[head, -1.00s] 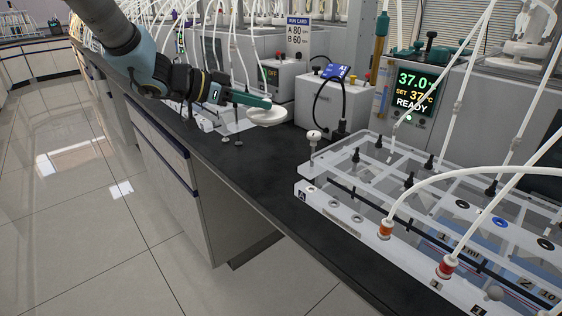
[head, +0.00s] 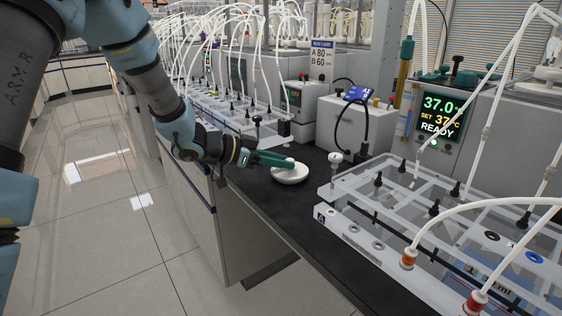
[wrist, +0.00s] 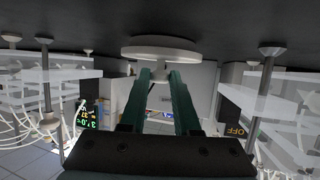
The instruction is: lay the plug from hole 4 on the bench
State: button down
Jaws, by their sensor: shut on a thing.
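The plug (head: 290,175) is a white, round, disc-shaped piece. My gripper (head: 288,161) is shut on its upper side, over the dark bench top (head: 262,192). In the wrist view the plug's wide disc (wrist: 160,47) shows beyond my green fingertips (wrist: 159,76), with its narrower part between them. The disc is at or just above the bench; I cannot tell if it touches. I cannot make out which opening is hole 4.
A clear-lidded bath (head: 345,222) with tubes and red and orange fittings stands to the right. A white-capped post (head: 335,160) stands at its corner. A grey box (head: 345,125) and another tubed rack (head: 225,112) stand behind. Bare bench lies around and in front of the plug.

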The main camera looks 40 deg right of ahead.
jog(key=c, duration=0.6)
grip_release()
jog(key=shift+f, duration=0.1)
jog(key=shift+c, duration=0.2)
jog(key=v, duration=1.2)
jog(key=shift+b, duration=0.4)
